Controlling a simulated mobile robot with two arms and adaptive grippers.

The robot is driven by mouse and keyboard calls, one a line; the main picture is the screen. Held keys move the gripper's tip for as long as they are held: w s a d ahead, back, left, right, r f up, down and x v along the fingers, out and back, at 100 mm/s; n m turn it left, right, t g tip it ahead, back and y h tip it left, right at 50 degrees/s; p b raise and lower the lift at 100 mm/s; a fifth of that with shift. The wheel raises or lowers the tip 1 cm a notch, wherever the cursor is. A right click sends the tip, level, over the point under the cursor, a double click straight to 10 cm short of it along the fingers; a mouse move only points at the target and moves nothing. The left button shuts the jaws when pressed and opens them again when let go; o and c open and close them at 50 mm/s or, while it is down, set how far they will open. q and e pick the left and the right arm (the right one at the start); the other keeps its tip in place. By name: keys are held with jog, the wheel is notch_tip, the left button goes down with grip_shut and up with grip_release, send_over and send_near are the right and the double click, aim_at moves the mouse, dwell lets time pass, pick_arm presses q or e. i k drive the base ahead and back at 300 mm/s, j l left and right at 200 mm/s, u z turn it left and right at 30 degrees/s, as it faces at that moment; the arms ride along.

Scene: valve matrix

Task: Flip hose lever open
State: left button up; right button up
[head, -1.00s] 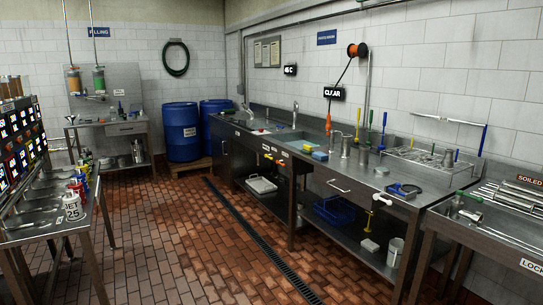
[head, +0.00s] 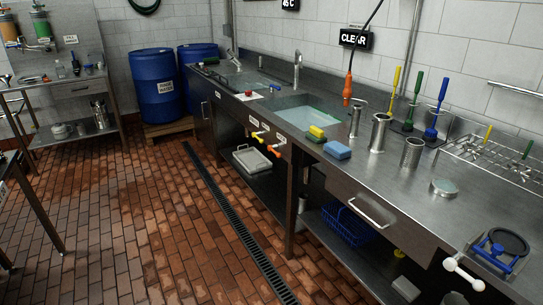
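I see no part marked as a hose lever. An orange hose nozzle (head: 348,90) hangs from a dark hose in front of the back wall, below the "CLEAR" sign (head: 355,39). On the counter's front face below the sink are a small orange-tipped valve handle (head: 276,148) and a yellow-tipped one (head: 259,137). A white tee-shaped handle (head: 462,272) sticks out at the counter's front right. The frames do not show which of these is the hose lever, or whether any is open. Neither of my grippers is in the head view.
A steel counter (head: 400,190) with a sink (head: 300,115) runs along the right. Blue drums (head: 158,85) stand at the back. The brick floor (head: 150,220) with a drain channel is clear.

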aim_at(278, 155)
jog(key=i+j+z, duration=0.2)
jog(key=i, duration=0.35)
jog(key=i+j+z, duration=0.15)
jog(key=i, duration=0.4)
jog(key=i+j+z, duration=0.2)
jog(key=i, duration=0.35)
jog(key=i+j+z, duration=0.2)
jog(key=i+j, duration=0.25)
jog(key=i, duration=0.1)
